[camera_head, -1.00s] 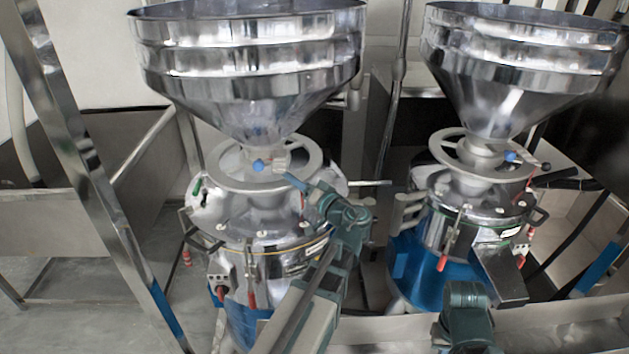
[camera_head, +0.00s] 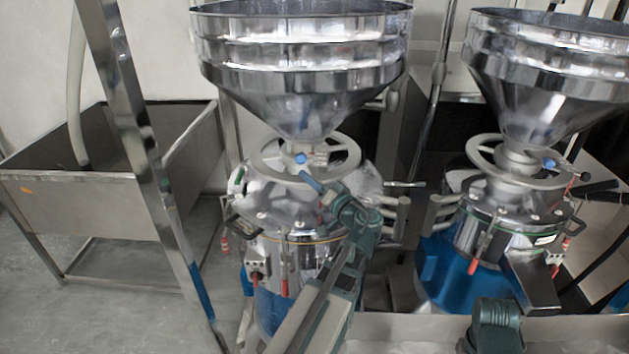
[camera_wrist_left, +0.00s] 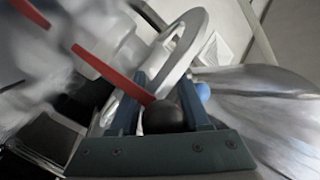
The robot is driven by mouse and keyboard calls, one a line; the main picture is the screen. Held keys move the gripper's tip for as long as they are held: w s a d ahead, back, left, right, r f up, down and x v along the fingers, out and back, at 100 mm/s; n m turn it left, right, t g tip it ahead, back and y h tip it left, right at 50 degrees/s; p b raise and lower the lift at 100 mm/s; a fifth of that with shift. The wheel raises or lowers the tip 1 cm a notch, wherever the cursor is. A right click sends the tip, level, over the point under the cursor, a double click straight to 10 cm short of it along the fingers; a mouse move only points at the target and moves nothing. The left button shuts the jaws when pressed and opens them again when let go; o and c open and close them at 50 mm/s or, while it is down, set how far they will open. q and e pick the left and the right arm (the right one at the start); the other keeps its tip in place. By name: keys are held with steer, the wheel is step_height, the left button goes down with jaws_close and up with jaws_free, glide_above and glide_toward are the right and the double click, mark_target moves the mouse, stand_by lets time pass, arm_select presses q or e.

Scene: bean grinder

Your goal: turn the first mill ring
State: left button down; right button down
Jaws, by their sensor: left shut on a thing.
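The first mill's ring (camera_head: 262,176) is a pale metal hand-wheel around the neck below the left hopper. Its curved rim also shows in the left wrist view (camera_wrist_left: 185,50). A red rod (camera_wrist_left: 108,70) ending in a black ball knob (camera_wrist_left: 165,117) reaches between my left fingers. My left gripper (camera_head: 312,184) is at the front of the ring and is shut on the knob, which it hides in the head view. A blue knob (camera_head: 301,158) sits by the neck behind my fingertips. Only a part of my right arm shows at the bottom right; its gripper is out of view.
The left hopper (camera_head: 300,75) stands above the ring. A second mill with its own ring (camera_head: 480,150) and hopper (camera_head: 545,75) stands to the right. A metal sink (camera_head: 80,205) and a slanted post (camera_head: 150,170) are at left. Open floor shows below the sink.

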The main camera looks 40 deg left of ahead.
arm_select(q)
steer(key=shift+a+r, duration=0.15)
steer(key=shift+a, duration=0.1)
stand_by(0.6)
steer(key=c, duration=0.8)
jaws_free()
steer(key=shift+s+g, duration=0.1)
steer(key=shift+g, duration=0.2)
steer(key=shift+o, duration=1.1)
steer(key=shift+a, duration=0.15)
steer(key=shift+d, duration=0.2)
steer(key=v, duration=1.3)
steer(key=shift+s+d, duration=0.2)
steer(key=shift+d, duration=0.05)
